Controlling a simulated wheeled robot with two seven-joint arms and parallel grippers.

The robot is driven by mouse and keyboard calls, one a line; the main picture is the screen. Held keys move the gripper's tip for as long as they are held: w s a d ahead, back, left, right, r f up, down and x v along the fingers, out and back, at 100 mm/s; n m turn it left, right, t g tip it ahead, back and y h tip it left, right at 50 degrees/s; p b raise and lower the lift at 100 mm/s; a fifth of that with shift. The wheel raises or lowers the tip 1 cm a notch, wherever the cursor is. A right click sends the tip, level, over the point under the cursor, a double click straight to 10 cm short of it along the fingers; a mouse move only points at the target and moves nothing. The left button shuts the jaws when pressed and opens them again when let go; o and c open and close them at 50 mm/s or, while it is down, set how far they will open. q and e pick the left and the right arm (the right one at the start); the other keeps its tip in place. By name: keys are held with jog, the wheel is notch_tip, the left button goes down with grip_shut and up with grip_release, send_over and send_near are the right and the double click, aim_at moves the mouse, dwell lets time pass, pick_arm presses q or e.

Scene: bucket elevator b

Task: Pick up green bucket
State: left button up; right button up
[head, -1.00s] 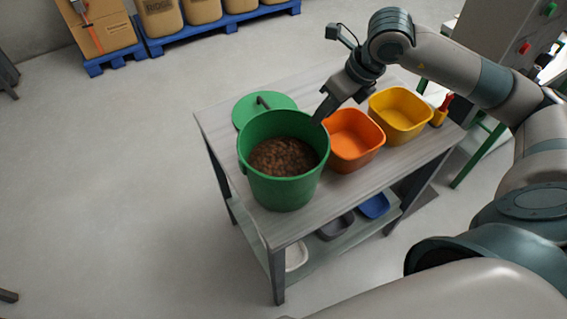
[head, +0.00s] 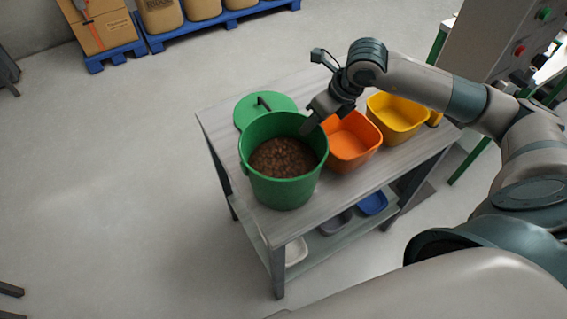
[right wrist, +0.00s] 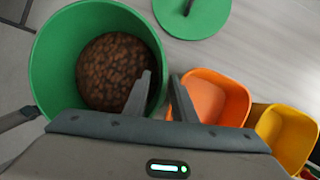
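The green bucket (head: 283,190) stands upright on a grey table and holds brown pellets (head: 283,158). It also shows in the right wrist view (right wrist: 52,70). My right gripper (head: 307,128) is at the bucket's right rim. In the right wrist view its two fingers (right wrist: 160,95) are apart, one over the inside of the bucket and one outside, with the rim between them. I cannot tell whether the fingers touch the wall. My left gripper is not in view.
A green lid (head: 264,106) lies behind the bucket. An orange bin (head: 352,150) and a yellow bin (head: 398,120) stand to its right on the table (head: 225,118). Trays lie on the lower shelf. A control cabinet (head: 495,45) stands at the right. Open floor lies left.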

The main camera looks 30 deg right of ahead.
jog(key=shift+x, duration=0.95)
grip_shut()
dwell(0.9)
jog(key=shift+w+r, duration=0.1)
